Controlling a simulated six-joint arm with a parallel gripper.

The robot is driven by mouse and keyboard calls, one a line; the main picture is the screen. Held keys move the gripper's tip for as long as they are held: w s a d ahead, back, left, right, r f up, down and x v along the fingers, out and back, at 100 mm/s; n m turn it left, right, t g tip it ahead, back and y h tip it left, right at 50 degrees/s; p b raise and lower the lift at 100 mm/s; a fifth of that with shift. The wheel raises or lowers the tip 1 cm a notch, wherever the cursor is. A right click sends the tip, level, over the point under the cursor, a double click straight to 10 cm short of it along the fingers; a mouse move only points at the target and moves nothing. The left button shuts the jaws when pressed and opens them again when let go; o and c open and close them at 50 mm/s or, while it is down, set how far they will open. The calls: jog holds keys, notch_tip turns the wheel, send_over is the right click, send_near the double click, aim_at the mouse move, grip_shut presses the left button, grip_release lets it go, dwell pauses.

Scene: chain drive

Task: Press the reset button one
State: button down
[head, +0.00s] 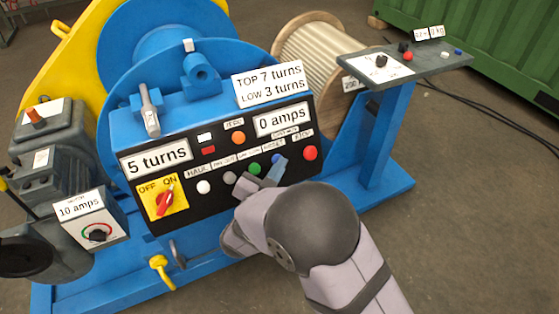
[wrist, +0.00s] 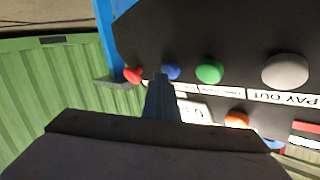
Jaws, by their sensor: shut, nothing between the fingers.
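The blue button (head: 276,157) sits on the dark front panel (head: 222,200) of the blue winch, between a green and a red button, near a small RESET label. It also shows in the wrist view (wrist: 171,72). My gripper (head: 279,165) is shut and empty, its blue-grey fingertips pointing at the panel just below the blue button in the head view. In the wrist view the closed fingers (wrist: 160,88) reach up to the left edge of the blue button. I cannot tell whether they touch it. The fingers partly cover the button's lower side in the head view.
Close beside are the green button (head: 254,168) and the red button (head: 310,153). Grey (head: 229,178) and white (head: 203,187) buttons lie further left, with a red switch (head: 165,198) set at ON. A side shelf (head: 430,62) stands right.

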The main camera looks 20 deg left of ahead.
dwell(0.3)
jog(key=shift+s+d+r+p, duration=0.4)
jog(key=shift+s+d+p, duration=0.1)
jog(key=shift+s+d, duration=0.1)
jog(key=s+d+r+p, duration=0.2)
jog(key=s+d, duration=0.1)
jog(key=shift+r+p, duration=0.1)
jog(key=shift+p, duration=0.2)
dwell(0.4)
dwell(0.4)
